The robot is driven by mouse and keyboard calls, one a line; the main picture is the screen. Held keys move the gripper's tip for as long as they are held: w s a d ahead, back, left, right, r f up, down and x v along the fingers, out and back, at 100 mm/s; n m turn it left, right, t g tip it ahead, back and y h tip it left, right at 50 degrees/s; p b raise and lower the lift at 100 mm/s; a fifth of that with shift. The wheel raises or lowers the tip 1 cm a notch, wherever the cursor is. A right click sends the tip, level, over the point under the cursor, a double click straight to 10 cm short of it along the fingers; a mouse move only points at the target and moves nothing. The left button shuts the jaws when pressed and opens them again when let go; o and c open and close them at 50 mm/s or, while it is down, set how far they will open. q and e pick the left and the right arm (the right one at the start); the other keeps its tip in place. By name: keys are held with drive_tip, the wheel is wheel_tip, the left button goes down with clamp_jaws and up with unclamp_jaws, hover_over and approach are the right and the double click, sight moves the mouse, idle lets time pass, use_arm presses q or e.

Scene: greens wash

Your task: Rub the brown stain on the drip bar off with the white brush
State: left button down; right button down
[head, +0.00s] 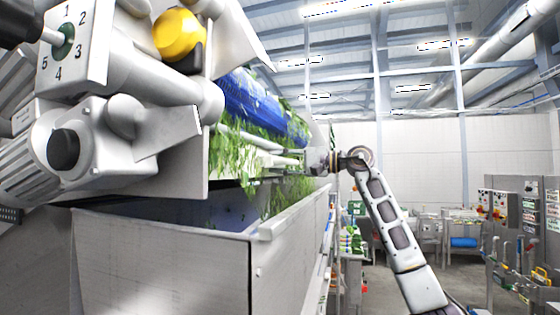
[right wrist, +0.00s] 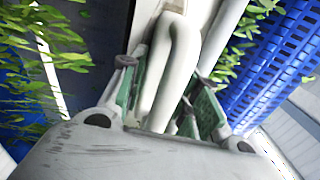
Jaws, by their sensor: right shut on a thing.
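My right gripper (head: 314,162) is at the right end of the washing machine, beside the hanging greens. In the right wrist view, my right gripper (right wrist: 166,78) is shut, with its green-padded fingers on either side of the looped white handle of the brush (right wrist: 176,50). The brush's bristles are hidden. A pale bar, apparently the drip bar (head: 268,160), runs below the blue drum; I cannot tell whether the brush touches it. No brown stain can be made out in either view. My left gripper is not in view.
The blue drum (head: 262,105) is covered with loose greens. An open metal tank (head: 165,255) stands below it. Steel tables and control panels (head: 500,205) stand farther back on the right.

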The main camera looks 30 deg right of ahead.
drive_tip(key=shift+w+d, duration=0.1)
drive_tip(key=shift+w, duration=0.05)
drive_tip(key=shift+w+d+p, duration=0.95)
drive_tip(key=shift+d+p, duration=0.2)
drive_tip(key=shift+p, duration=0.1)
drive_tip(key=shift+w+d, duration=0.1)
drive_tip(key=shift+w+d+r+p, duration=0.1)
drive_tip(key=shift+w+d+p, duration=0.35)
drive_tip(key=shift+p, duration=0.3)
drive_tip(key=shift+w+d, duration=0.55)
drive_tip(key=shift+d, duration=0.2)
drive_tip(key=shift+s+a, duration=0.1)
